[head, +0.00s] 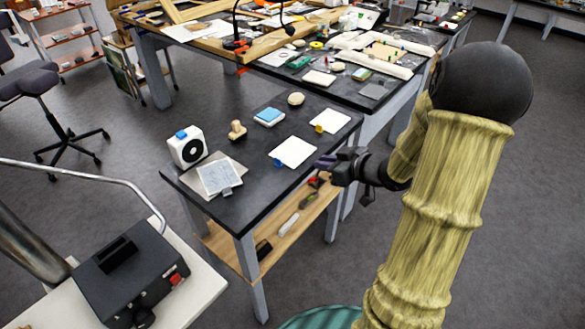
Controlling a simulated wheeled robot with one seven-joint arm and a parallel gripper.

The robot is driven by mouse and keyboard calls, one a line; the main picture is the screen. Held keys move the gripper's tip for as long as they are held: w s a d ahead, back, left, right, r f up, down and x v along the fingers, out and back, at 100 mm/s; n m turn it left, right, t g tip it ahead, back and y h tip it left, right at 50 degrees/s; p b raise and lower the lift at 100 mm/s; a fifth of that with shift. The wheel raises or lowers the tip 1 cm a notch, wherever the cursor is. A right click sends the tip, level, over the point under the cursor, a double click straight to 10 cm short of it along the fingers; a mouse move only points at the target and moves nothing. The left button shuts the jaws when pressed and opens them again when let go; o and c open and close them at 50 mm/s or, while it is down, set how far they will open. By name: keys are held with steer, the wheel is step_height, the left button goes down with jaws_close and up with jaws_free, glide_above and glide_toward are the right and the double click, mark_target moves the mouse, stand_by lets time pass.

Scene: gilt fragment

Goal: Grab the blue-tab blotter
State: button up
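The blue-tab blotter (294,150) is a flat white square lying on the dark side table, with a small blue tab at its lower left edge. A similar white blotter (333,120) with a yellow tab lies behind it to the right. My gripper (322,163) is at the table's right edge, just right of the blue-tab blotter, with its fingers pointing left toward it. It appears apart from the blotter. The fingers are small and dark here, and the gap between them is not clear.
The side table (246,190) also bears a white box with a black disc (187,147), a clear sheet on a grey board (218,177), a wooden stamp (237,131), a blue-topped pad (269,117) and a round beige piece (296,98). A cluttered workbench (345,94) stands behind.

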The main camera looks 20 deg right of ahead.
steer(key=shift+s+f+n+y, duration=0.3)
steer(key=shift+s+f+y, duration=0.1)
steer(key=shift+f+y, duration=0.4)
steer(key=shift+b, duration=0.3)
steer(key=b, duration=0.1)
glide_toward(281, 161)
steer(key=x, duration=0.4)
steer(key=shift+w+a, duration=0.15)
steer(key=shift+a, duration=0.15)
steer(key=shift+x, duration=2.65)
steer(key=shift+d, duration=0.1)
